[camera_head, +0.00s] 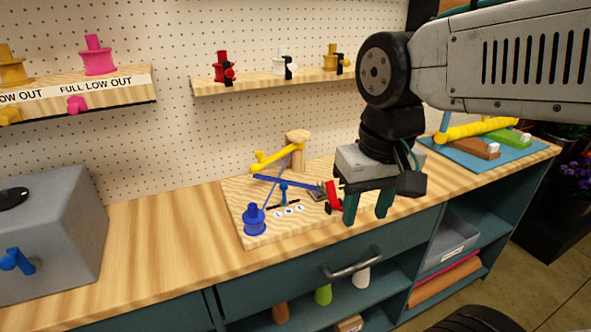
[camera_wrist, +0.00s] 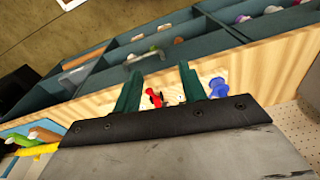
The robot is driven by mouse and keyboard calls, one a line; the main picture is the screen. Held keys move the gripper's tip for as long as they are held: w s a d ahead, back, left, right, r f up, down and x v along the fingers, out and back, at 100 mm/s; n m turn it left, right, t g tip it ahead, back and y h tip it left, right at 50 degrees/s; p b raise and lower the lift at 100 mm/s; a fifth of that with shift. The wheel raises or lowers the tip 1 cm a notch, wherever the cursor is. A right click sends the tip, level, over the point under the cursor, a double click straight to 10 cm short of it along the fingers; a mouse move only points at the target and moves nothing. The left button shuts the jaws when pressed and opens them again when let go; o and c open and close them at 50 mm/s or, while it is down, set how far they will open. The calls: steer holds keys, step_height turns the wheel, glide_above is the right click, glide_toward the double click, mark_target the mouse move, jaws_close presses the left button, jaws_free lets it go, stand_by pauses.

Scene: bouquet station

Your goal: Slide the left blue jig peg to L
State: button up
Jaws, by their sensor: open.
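The wooden jig board (camera_head: 252,237) lies on the counter. A small blue peg (camera_head: 283,192) stands on it at a dark slot, behind a row of small white letter tiles (camera_head: 289,212) too small to read surely. A larger blue spool-shaped knob (camera_head: 254,219) stands at the board's front left; a blue piece also shows in the wrist view (camera_wrist: 218,88).
A red clamp-like piece (camera_head: 333,196) stands at the board's right, near my gripper. A yellow bar (camera_head: 276,157) and a wooden post (camera_head: 297,150) rise at the back. A grey box (camera_head: 50,240) stands at left. A drawer handle (camera_head: 352,263) projects below the front edge.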

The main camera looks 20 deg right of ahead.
steer(key=w+a+r+m, duration=0.1)
steer(key=w+m, duration=0.4)
steer(key=w, duration=1.1)
steer(key=m+g, duration=0.1)
steer(key=m, duration=0.3)
glide_above(284, 184)
step_height(284, 184, down, 4)
steer(key=shift+s+r, duration=0.1)
steer(key=shift+f, duration=0.35)
step_height(284, 184, down, 7)
steer(key=shift+f, duration=0.1)
jaws_close()
